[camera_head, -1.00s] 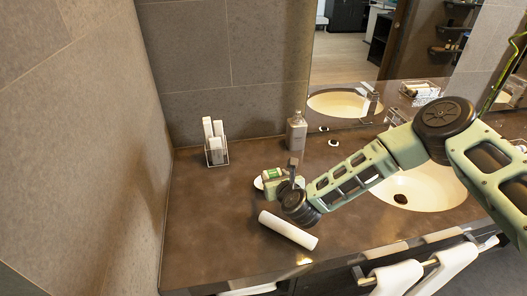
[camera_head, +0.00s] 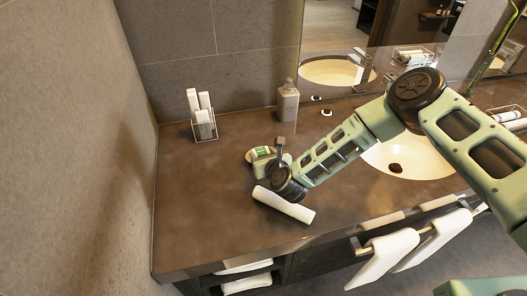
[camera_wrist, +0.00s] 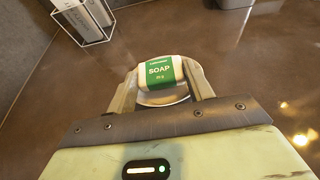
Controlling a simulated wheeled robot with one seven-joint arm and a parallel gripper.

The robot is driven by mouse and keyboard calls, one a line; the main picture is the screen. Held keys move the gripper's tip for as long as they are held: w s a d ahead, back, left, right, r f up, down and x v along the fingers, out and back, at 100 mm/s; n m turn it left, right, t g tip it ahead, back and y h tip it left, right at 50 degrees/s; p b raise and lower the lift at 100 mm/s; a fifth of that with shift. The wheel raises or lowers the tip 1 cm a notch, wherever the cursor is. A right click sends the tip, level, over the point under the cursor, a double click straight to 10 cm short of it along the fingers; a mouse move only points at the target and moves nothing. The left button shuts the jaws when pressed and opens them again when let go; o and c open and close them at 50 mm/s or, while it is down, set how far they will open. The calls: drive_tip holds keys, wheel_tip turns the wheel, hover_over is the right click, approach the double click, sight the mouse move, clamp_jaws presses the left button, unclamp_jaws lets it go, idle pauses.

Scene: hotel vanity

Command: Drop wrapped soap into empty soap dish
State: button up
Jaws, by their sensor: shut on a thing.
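The wrapped soap (camera_wrist: 158,72), white with a green "SOAP" band, is held between the two fingers of my gripper (camera_wrist: 160,82). The soap also shows in the head view (camera_head: 262,151) at the gripper's tip. The white soap dish (camera_wrist: 163,98) shows partly below the soap, between the fingers. In the head view the dish's edge (camera_head: 249,156) shows left of my gripper, and the rest is hidden. The soap is over or at the dish; I cannot tell whether they touch.
A rolled white towel (camera_head: 284,206) lies in front of my gripper. A wire holder with white items (camera_head: 203,120) stands back left, and a soap bottle (camera_head: 288,101) stands behind the dish. The sink (camera_head: 410,160) is at right. The counter's left part is clear.

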drive_tip(key=shift+f, duration=0.15)
drive_tip(key=o, duration=1)
drive_tip(key=shift+o, duration=0.2)
drive_tip(key=shift+s, duration=0.1)
drive_tip(key=b+v, duration=0.4)
drive_tip(key=v, duration=1.2)
drive_tip(key=shift+s+b, duration=0.1)
drive_tip(key=shift+b, duration=0.25)
drive_tip(key=shift+s+d+r, duration=0.2)
drive_tip(key=shift+s+r, duration=0.1)
drive_tip(key=shift+s, duration=0.15)
